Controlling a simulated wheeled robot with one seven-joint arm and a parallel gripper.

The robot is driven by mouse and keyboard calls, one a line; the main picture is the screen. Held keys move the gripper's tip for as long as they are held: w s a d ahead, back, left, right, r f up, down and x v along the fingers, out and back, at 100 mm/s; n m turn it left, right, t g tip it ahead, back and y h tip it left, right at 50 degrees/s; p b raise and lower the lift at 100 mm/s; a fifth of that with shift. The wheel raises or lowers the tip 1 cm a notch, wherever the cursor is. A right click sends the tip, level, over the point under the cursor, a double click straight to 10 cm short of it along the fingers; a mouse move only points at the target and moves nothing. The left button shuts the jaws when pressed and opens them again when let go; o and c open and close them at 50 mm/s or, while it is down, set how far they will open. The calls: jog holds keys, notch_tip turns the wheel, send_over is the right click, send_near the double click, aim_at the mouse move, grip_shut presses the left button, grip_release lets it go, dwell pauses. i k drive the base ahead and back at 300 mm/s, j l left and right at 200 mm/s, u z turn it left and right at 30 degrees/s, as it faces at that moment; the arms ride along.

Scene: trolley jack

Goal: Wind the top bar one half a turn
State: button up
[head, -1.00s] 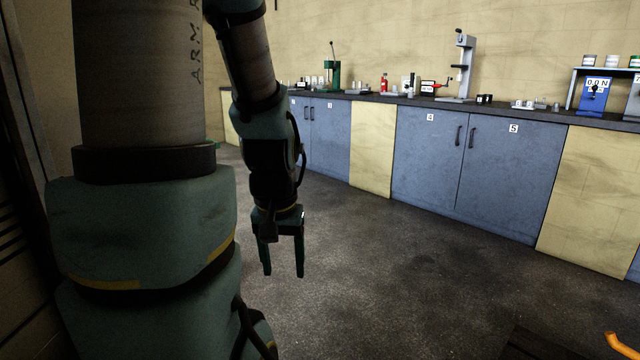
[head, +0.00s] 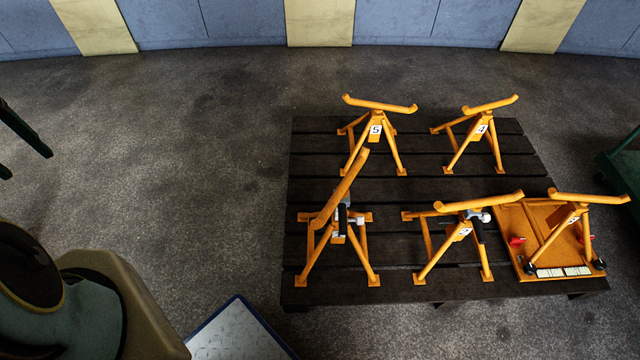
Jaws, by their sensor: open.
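Several orange trolley-jack stands, each with a top bar, stand on a dark slatted platform (head: 310,160). The back-left stand, marked 5, has a near-level top bar (head: 380,105). The back-right stand, marked 4, has its top bar (head: 490,105) rising to the right. The front-left top bar (head: 340,188) slants steeply. The front-middle top bar (head: 480,202) and front-right top bar (head: 590,198) are near level; their numbers are too small to read surely.
The front-right stand sits on an orange board (head: 515,235) with red pieces. A blue-edged plate (head: 238,332) lies at the bottom. A dark green object (head: 622,165) is at the right edge. Blue cabinets (head: 240,20) line the back.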

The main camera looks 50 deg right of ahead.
aim_at(342, 191)
jog(key=j+z, duration=0.1)
jog(key=z, duration=0.2)
jog(key=k+j+z, duration=0.1)
jog(key=z, duration=0.15)
jog(key=k+l+z, duration=0.15)
jog(key=i+l, duration=0.05)
